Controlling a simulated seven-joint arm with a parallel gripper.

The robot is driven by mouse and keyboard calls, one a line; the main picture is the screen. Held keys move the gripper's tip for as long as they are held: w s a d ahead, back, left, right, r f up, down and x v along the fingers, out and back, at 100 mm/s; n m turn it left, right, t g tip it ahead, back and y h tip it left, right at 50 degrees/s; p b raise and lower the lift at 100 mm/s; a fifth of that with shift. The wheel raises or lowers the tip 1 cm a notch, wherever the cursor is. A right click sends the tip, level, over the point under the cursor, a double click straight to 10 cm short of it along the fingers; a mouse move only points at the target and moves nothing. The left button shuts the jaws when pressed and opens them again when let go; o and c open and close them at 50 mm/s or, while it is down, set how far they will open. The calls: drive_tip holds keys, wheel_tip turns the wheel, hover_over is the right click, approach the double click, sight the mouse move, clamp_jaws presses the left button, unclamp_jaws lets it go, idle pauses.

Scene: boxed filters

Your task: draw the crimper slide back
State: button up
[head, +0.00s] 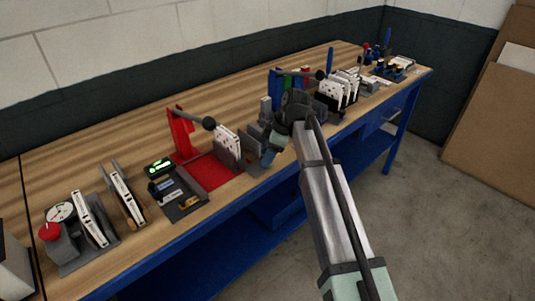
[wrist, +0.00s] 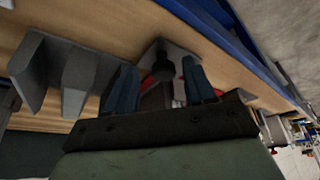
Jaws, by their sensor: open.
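The red crimper (head: 182,135) stands in the middle of the bench, with a lever ending in a dark ball and a flat red bed (head: 212,172). A grey block at the bed's right end, which looks like its slide (head: 226,150), has white filter parts beside it. Whether the fingers touch the knob is unclear.
A second station with a lever (head: 300,73) and several white filters (head: 345,88) stands farther right. A tray of small parts (head: 178,195) and a stand with a red button (head: 50,231) are left. A grey bracket (wrist: 65,75) is beside my gripper in the wrist view.

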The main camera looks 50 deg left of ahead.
drive_tip(key=shift+r, duration=0.15)
drive_tip(key=v, duration=1.3)
drive_tip(key=shift+r, duration=0.25)
drive_tip(key=shift+w+d, duration=0.1)
drive_tip(key=shift+d, duration=0.05)
